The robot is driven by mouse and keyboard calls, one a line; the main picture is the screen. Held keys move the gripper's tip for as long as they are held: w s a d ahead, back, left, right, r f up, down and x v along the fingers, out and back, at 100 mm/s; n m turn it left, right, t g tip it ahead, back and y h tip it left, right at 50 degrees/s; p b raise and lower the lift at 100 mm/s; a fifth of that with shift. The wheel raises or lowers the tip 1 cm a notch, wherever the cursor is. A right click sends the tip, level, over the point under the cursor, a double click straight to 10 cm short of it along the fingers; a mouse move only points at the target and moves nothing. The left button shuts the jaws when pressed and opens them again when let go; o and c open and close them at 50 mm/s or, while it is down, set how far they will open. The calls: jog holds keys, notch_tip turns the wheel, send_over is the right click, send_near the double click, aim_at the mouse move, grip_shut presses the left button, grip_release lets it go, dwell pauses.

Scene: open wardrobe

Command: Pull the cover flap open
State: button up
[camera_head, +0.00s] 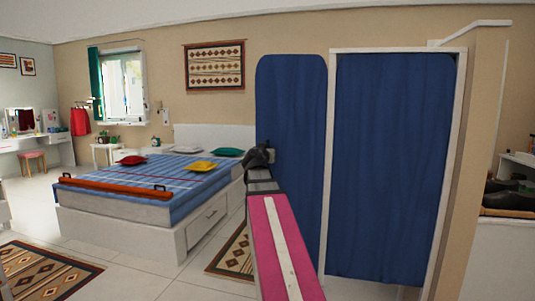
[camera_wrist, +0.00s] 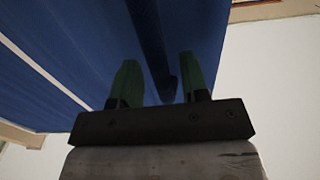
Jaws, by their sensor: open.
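A tall blue panel (camera_head: 290,150) with rounded top corners stands left of a white frame (camera_head: 332,150). A second blue panel (camera_head: 392,165) fills that frame. I cannot tell for sure which one is the cover flap. My gripper (camera_head: 258,157) is at the left edge of the rounded panel, about mid-height. In the wrist view, my gripper (camera_wrist: 158,85) has its two green fingers apart. A dark blue edge (camera_wrist: 152,45) runs down between the fingers, in front of a wide blue surface (camera_wrist: 70,45). Whether either finger touches it cannot be told.
A bed (camera_head: 150,190) with several cushions and a red-brown rail stands to the left. A patterned rug (camera_head: 235,250) lies between the bed and the panels. Shelves with dark shoes (camera_head: 510,200) are at the far right.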

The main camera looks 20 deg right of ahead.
jog(key=shift+s+a, duration=0.1)
jog(key=v, duration=0.7)
jog(key=shift+a, duration=0.1)
jog(key=a+f+n+g+y, duration=0.2)
jog(key=a+f+g+y, duration=0.15)
jog(key=f, duration=1.05)
jog(key=a+f+n+g+y, duration=0.1)
jog(key=a+f+g+y, duration=0.2)
jog(key=f, duration=1.1)
jog(key=s+a+f+n+g+y, duration=0.1)
jog(key=s+a+f, duration=0.3)
jog(key=f, duration=0.4)
jog(key=s+a+f+n+g+y, duration=0.2)
jog(key=s+a+f+g, duration=0.2)
jog(key=a+f, duration=0.2)
jog(key=s+a+f+n+g+y, duration=0.2)
jog(key=s+a+f, duration=0.2)
jog(key=f, duration=0.6)
jog(key=shift+s+a+f, duration=0.35)
jog(key=shift+s+a, duration=0.05)
jog(key=shift+a, duration=0.05)
